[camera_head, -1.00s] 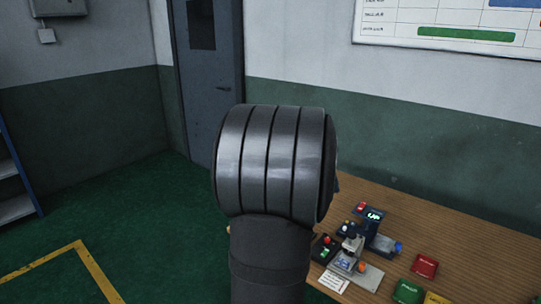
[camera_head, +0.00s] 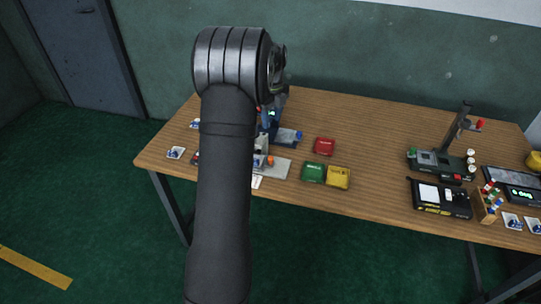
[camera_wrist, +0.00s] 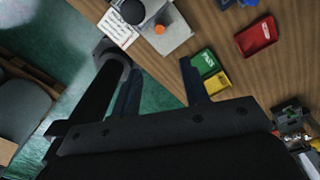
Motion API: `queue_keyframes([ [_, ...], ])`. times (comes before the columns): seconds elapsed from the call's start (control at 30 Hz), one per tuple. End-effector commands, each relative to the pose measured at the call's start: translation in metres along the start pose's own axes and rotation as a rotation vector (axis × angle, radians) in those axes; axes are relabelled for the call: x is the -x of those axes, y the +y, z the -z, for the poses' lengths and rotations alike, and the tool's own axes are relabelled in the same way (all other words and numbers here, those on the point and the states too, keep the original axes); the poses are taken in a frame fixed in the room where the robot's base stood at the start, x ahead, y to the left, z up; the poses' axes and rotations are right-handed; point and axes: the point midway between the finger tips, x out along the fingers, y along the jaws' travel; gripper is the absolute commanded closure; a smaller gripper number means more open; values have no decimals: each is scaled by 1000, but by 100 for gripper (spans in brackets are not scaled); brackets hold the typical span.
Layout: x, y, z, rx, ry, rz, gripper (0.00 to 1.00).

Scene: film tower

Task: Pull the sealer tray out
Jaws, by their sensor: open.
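A dark device with a lit green display (camera_head: 272,113) stands at the left part of the table, partly hidden behind my arm. I cannot tell for sure which of these is the sealer tray. My gripper (camera_wrist: 160,66) is open and empty above the table's front edge, apart from both. My arm hides it in the head view.
Red (camera_head: 324,146), green (camera_head: 314,172) and yellow (camera_head: 338,177) trays sit right of the plate. A black stand (camera_head: 440,163), a black instrument (camera_head: 440,197) and a vial rack (camera_head: 487,206) stand farther right. The table's middle (camera_head: 370,150) is clear.

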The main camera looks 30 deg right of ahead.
Motion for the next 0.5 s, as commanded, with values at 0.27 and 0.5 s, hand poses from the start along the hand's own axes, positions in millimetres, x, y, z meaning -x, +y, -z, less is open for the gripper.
queue_keyframes([
  [0.27,-43,0,0,0,2,-3,59],
  [0.5,-96,1,0,1,3,-3,59],
])
